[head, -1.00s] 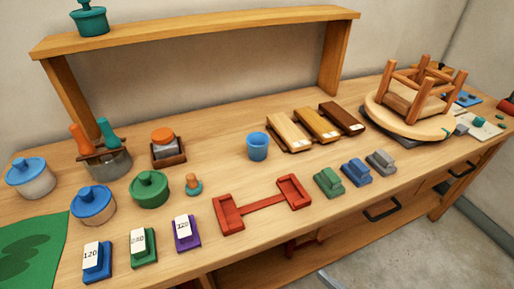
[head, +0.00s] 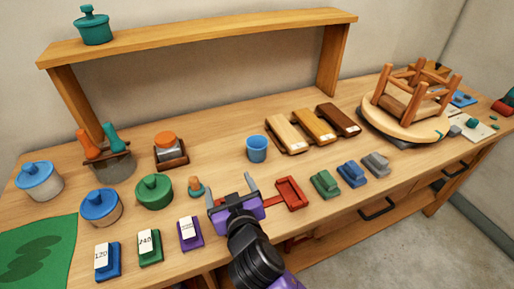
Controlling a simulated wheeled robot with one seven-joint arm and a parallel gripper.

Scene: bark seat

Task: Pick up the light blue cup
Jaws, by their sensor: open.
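The light blue cup (head: 257,149) stands upright on the wooden bench, near its middle, with its open top facing up. My gripper (head: 230,188) is in the lower middle of the head view. Its two grey fingers are spread apart with nothing between them. It is nearer to me than the cup and a little to its left, apart from it.
Three wooden blocks (head: 313,126) lie right of the cup. A small orange-topped stamp (head: 195,186) stands close left of my gripper. Green, blue and grey blocks (head: 352,173) lie to the right. A raised shelf (head: 210,38) spans the back. Bare bench surrounds the cup.

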